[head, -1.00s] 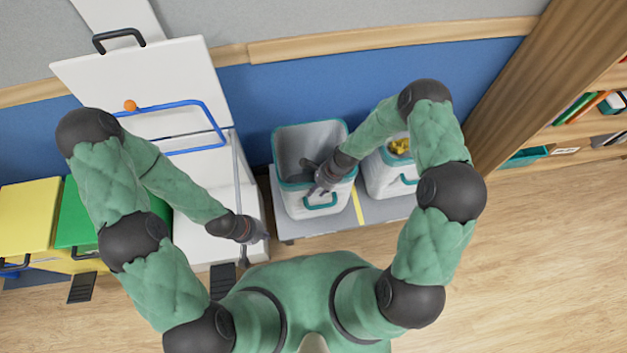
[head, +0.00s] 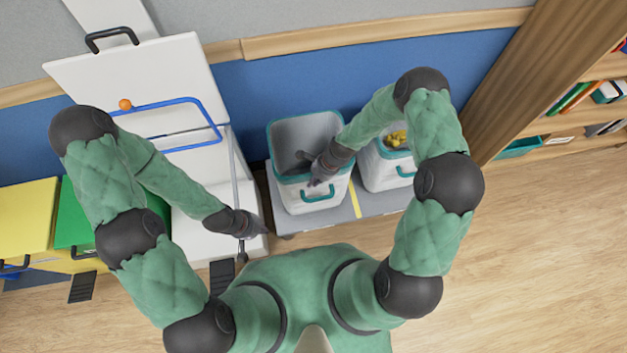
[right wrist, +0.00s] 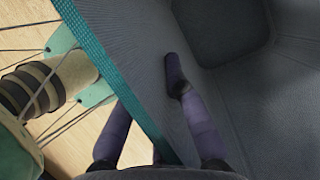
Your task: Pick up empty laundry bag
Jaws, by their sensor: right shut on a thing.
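The empty laundry bag (head: 296,194) is a white and grey open-topped bag with a teal rim and a teal handle on its front. It stands upright on a low grey platform, its dark inside bare. My right gripper (head: 308,168) is shut on its front rim, one finger inside and one outside. The right wrist view shows the grey inside of the bag (right wrist: 225,90) and the teal rim between the purple-grey fingers (right wrist: 142,105). My left gripper (head: 250,235) is low beside the white box, away from the bag; its fingers are too unclear to judge.
A second bag (head: 385,172) with yellow items stands close on the right. On the left is a white box (head: 190,240) with its lid (head: 150,80) raised and a blue bar, beside green (head: 75,215) and yellow (head: 25,215) boxes. A blue wall is behind; floor at right is clear.

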